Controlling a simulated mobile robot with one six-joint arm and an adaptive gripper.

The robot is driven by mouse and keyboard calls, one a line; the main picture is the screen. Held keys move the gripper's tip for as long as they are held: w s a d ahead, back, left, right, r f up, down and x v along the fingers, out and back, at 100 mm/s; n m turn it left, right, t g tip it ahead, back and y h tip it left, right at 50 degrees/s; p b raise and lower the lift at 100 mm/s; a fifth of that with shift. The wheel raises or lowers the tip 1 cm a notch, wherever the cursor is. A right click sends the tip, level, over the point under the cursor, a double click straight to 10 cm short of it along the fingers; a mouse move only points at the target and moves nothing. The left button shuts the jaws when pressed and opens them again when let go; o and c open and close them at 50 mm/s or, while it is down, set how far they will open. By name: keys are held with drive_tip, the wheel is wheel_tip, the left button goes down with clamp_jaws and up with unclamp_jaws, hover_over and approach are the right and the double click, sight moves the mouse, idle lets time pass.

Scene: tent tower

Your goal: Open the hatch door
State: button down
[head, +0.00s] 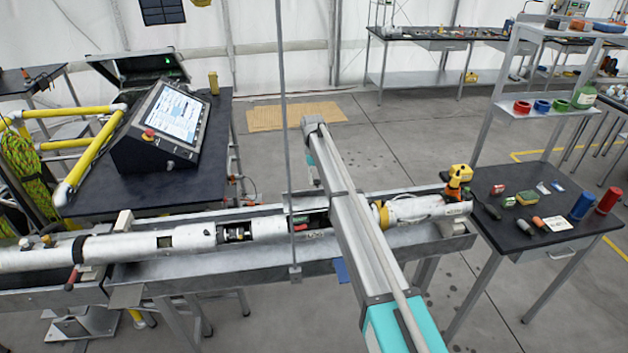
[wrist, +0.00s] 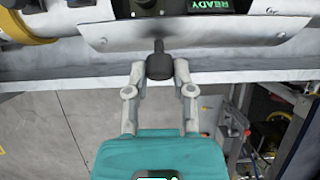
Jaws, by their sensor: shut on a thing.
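The hatch door (wrist: 225,38) is a curved pale metal plate across the top of the wrist view. A black knob on a short stem (wrist: 159,66) sticks out from it. My gripper (wrist: 160,72) is shut on this knob, one finger on each side. Beyond the plate's far edge, dark inner parts and a green "READY" sign (wrist: 209,5) show, so the hatchway is at least partly uncovered. In the head view, the long white tube (head: 190,243) has a dark opening with green inside (head: 300,219), partly covered by my arm. My gripper is hidden there.
The tube lies in a grey metal trough (head: 200,268). A thin upright pole (head: 283,110) stands in front of it. A control console (head: 170,125) sits on a dark table behind. A table with tools and cups (head: 530,210) stands at the right.

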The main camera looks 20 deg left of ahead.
drive_tip(key=shift+s+d, duration=0.1)
drive_tip(key=c, duration=0.6)
unclamp_jaws()
drive_tip(key=shift+o, duration=0.6)
